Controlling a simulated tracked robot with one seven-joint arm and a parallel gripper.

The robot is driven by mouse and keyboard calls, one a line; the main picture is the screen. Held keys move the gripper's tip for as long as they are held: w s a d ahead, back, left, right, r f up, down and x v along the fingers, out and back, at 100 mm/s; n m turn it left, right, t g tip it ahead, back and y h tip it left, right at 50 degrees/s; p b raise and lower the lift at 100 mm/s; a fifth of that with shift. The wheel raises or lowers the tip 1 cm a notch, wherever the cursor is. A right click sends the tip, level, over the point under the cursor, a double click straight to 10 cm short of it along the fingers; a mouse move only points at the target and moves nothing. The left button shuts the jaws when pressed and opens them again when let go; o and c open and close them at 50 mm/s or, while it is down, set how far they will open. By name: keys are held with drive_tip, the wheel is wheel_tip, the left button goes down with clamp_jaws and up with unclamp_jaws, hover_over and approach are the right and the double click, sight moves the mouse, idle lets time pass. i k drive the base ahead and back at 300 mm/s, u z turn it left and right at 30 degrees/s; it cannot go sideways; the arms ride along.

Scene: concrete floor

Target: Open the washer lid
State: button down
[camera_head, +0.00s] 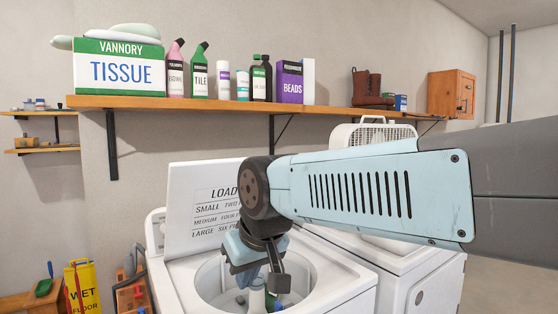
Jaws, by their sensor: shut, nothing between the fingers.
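The white washer (340,287) stands at the lower middle, with its round tub opening facing up. Its lid (183,222) is raised and stands nearly upright at the back of the opening, with load-size text on its face. My gripper (275,280) points down over the tub opening, in front of the lid's right part. It is shut and looks empty. My wrist hides the lid's right edge and some of the tub. I cannot tell whether my gripper touches the lid.
A wooden shelf (215,106) with bottles and boxes runs above. A yellow wet floor sign (82,285) stands at the lower left.

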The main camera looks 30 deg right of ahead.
sight(203, 203)
drive_tip(key=u, duration=1.25)
drive_tip(key=k, duration=1.25)
drive_tip(key=z, duration=1.25)
drive_tip(key=i, duration=1)
drive_tip(key=z, duration=0.05)
